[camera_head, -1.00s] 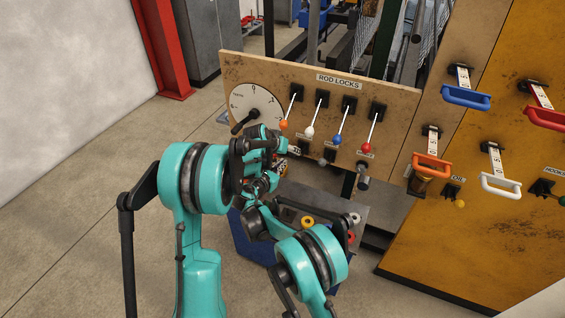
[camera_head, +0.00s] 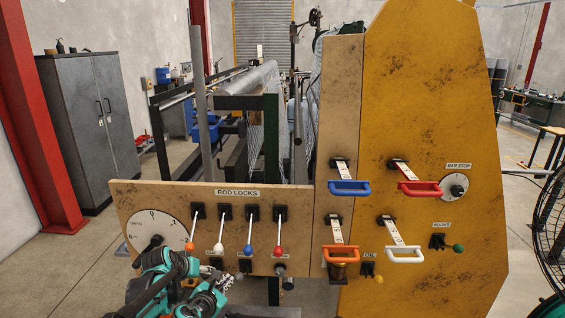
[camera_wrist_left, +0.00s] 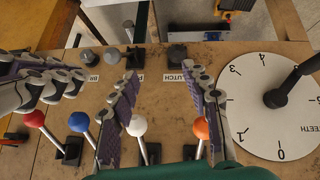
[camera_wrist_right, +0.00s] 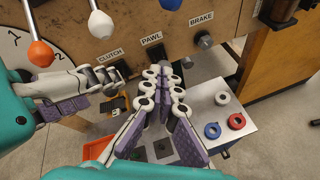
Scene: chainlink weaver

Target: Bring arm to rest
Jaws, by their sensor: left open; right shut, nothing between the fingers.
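My right gripper (camera_head: 226,281) is low in front of the rod-lock panel in the head view. In its own wrist view its purple-padded fingers (camera_wrist_right: 166,85) are shut together with nothing between them. My left gripper (camera_wrist_left: 170,82) is open over the panel in its own wrist view. The white lever knob (camera_wrist_left: 137,125) and orange lever knob (camera_wrist_left: 201,128) show near its fingers; contact cannot be told. Nothing is held in it. The two grippers are close together, side by side. In the head view my left gripper is largely hidden among the arm parts.
The wooden panel (camera_head: 160,193) carries a dial (camera_head: 158,232) and levers with orange, white, blue and red knobs. Coloured handles stand to the right. Below the panel, a metal surface (camera_wrist_right: 240,92) holds coloured rings. Open floor (camera_head: 75,270) lies left.

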